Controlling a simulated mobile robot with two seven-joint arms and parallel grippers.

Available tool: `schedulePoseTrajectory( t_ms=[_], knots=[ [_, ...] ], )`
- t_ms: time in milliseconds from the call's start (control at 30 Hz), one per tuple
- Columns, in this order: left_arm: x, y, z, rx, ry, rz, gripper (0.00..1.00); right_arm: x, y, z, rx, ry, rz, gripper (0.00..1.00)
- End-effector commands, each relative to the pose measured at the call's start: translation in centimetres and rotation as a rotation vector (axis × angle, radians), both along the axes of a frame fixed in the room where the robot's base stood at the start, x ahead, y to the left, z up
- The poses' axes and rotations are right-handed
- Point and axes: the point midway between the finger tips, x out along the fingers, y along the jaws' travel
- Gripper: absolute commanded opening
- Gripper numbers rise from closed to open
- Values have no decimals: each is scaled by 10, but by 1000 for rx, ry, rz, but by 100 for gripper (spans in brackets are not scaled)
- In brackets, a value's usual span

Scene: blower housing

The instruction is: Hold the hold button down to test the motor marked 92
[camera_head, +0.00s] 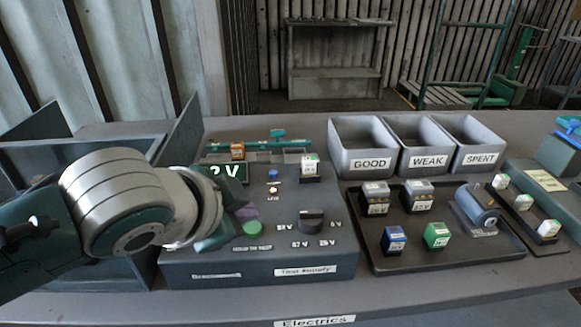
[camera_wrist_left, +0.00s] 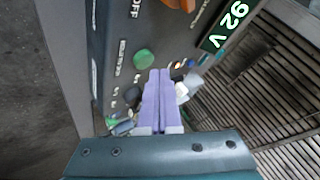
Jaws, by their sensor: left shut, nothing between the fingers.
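The green hold button (camera_head: 252,228) is on the sloped top of the dark test supply box (camera_head: 190,270). It also shows in the left wrist view (camera_wrist_left: 144,59). My left gripper (camera_head: 243,211) has purple fingers, pressed together and empty. In the left wrist view its fingertips (camera_wrist_left: 160,72) are close beside the button; I cannot tell whether they touch it. The display (camera_wrist_left: 228,25) reads 92 V; my arm partly covers it in the head view. A grey-blue motor (camera_head: 475,208) lies at the right of the dark tray; its marking is unreadable. My right gripper is out of view.
A black selector knob (camera_head: 312,219) and a small glowing lamp (camera_head: 273,190) are on the box. A small white-topped block (camera_head: 310,167) stands at its back. Bins labelled GOOD (camera_head: 368,165), WEAK (camera_head: 429,161) and SPENT (camera_head: 478,158) stand behind the tray (camera_head: 450,262).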

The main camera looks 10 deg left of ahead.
Motion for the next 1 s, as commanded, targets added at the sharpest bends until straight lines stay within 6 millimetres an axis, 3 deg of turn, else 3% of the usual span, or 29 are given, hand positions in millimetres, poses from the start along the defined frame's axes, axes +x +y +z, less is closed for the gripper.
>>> schedulePoseTrajectory(
  t_ms=[1000],
  knots=[
    [0,0,-10,0,0,0,0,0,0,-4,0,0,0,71]
  ],
)
